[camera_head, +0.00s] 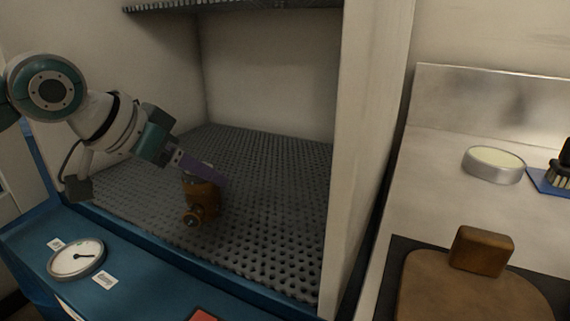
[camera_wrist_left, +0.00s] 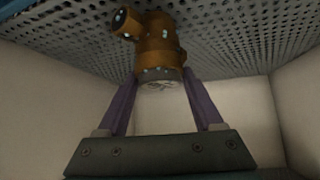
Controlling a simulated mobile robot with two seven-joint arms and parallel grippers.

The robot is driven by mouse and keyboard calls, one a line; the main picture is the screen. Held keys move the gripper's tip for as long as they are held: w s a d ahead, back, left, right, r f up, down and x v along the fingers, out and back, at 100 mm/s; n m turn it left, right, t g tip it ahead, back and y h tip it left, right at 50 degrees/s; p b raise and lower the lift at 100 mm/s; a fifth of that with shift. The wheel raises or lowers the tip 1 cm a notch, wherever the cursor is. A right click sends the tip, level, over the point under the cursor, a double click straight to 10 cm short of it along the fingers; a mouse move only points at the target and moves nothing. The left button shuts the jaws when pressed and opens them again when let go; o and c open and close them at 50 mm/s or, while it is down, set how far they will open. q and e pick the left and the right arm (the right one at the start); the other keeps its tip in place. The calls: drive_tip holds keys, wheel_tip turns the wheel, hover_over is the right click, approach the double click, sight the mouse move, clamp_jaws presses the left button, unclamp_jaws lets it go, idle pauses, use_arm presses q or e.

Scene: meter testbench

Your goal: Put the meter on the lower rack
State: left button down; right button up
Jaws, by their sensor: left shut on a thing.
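The meter (camera_head: 202,198) is a small brass-brown body with a round pipe end that faces the front. It is at the lower rack (camera_head: 270,225), a dark grey perforated shelf inside the pale cabinet. My left gripper (camera_head: 205,178) reaches in from the left, its purple fingers at the top of the meter. In the left wrist view the two fingers (camera_wrist_left: 160,85) are shut on the meter (camera_wrist_left: 157,45), one on each side. I cannot tell for sure whether its underside touches the rack. My right gripper is not in view.
An upper perforated rack (camera_head: 235,4) spans the cabinet top. The cabinet's right wall (camera_head: 365,150) stands beside the rack. A round dial (camera_head: 76,258) lies on the blue front ledge (camera_head: 135,285). Free rack surface lies right of and behind the meter. A counter (camera_head: 440,160) with other objects is at right.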

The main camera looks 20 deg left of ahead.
use_arm(q)
drive_tip(key=shift+f, duration=0.15)
drive_tip(key=shift+c, duration=0.2)
unclamp_jaws()
drive_tip(key=shift+f, duration=0.15)
drive_tip(key=shift+r, duration=0.25)
drive_tip(key=p+v, duration=0.4)
drive_tip(key=v, duration=0.8)
drive_tip(key=s+d+f+g+y, duration=0.1)
drive_tip(key=s+d+f+g, duration=0.1)
drive_tip(key=s+d+f, duration=0.4)
drive_tip(key=s+d+f+n+g+y, duration=0.1)
drive_tip(key=s+d+f+g, duration=0.2)
drive_tip(key=s, duration=1)
drive_tip(key=d+f, duration=0.3)
drive_tip(key=shift+f, duration=0.25)
